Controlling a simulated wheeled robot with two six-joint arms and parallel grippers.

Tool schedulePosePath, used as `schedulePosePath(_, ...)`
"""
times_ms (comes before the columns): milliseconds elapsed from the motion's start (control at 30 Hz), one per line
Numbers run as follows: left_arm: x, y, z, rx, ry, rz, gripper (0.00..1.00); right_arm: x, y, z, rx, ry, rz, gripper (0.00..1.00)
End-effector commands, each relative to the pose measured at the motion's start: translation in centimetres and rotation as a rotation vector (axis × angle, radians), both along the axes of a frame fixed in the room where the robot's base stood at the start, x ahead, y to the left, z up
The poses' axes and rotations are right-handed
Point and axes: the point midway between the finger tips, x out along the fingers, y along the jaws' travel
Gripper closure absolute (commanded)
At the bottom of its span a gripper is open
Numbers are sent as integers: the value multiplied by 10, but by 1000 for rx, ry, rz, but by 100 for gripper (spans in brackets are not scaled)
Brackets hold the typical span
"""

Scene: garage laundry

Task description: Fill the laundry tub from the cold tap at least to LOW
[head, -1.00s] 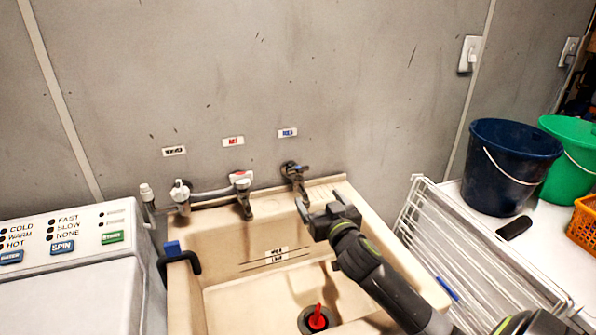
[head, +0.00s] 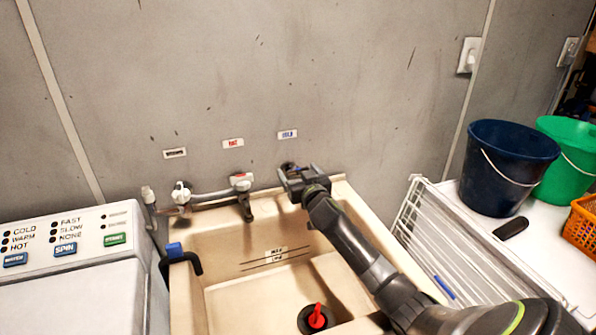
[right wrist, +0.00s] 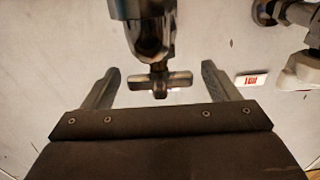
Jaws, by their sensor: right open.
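The laundry tub (head: 186,290) is cream and shows no water. MAX and LOW lines (head: 275,257) mark its back wall, and a red-handled plug (head: 317,317) stands at the drain. The cold tap, under the blue label (head: 288,134), is mostly hidden in the head view by my right gripper (head: 298,180). In the right wrist view the cold tap's cross handle (right wrist: 160,81) sits between the two open fingers of my right gripper (right wrist: 160,70), with a gap on each side. My left gripper is not in view.
The hot tap (head: 243,185) with a hose is left of the cold tap. A blue-clipped black hook (head: 180,255) hangs on the tub's left rim. A washer (head: 75,290) stands left; a white rack (head: 480,270), navy bucket (head: 505,170) and green bucket (head: 570,160) are right.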

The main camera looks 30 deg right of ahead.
Motion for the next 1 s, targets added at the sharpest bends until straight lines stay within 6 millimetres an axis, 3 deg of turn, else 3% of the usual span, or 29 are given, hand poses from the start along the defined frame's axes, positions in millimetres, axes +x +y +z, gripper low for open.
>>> schedulePosePath(433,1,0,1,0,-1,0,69,7,-2,0,0,0,0,18)
schedulePosePath(800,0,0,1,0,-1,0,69,7,-2,0,1,0,0,63)
schedulePosePath(1000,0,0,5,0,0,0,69,7,-2,1,1,0,6,63)
